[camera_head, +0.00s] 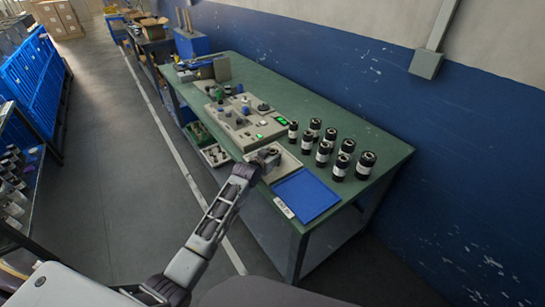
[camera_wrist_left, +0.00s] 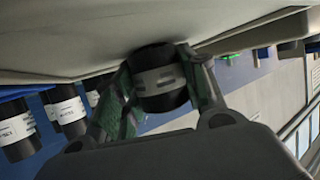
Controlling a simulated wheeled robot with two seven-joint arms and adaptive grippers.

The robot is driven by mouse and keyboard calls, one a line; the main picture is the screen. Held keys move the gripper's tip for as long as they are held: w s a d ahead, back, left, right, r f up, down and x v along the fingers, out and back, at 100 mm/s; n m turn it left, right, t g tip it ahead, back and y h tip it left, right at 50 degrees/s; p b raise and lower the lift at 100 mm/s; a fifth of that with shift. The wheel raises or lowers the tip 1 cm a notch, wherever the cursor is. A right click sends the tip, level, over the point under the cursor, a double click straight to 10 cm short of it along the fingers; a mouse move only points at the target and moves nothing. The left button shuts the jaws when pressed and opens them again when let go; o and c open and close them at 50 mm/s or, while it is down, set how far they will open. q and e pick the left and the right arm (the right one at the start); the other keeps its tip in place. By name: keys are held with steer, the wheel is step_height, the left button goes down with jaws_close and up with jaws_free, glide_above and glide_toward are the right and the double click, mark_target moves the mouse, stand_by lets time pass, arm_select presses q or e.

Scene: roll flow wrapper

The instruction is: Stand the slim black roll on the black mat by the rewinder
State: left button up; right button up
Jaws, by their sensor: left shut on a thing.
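My left gripper (camera_head: 266,158) is at the pale panel on the near side of the green bench, between the grey machine and the blue mat. In the left wrist view, my left gripper (camera_wrist_left: 160,85) is shut on a black roll (camera_wrist_left: 158,78) with a pale label band. The roll's far end meets or nearly meets the pale surface; I cannot tell if it touches. In the head view the gripper hides most of this roll. I cannot make out the black mat or clearly tell the rewinder. My right gripper is not in view.
Several black rolls with white labels (camera_head: 341,164) stand on the green bench (camera_head: 385,145) right of the gripper. A blue mat (camera_head: 306,196) lies at the near corner. A grey machine (camera_head: 240,122) with knobs and green displays is left. A blue wall runs behind.

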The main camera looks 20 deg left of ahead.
mark_target(272, 152)
arm_select(q)
steer(key=shift+r, duration=0.85)
step_height(272, 152, up, 7)
steer(key=shift+f, duration=0.1)
steer(key=shift+r+p, duration=0.3)
steer(key=shift+r, duration=0.45)
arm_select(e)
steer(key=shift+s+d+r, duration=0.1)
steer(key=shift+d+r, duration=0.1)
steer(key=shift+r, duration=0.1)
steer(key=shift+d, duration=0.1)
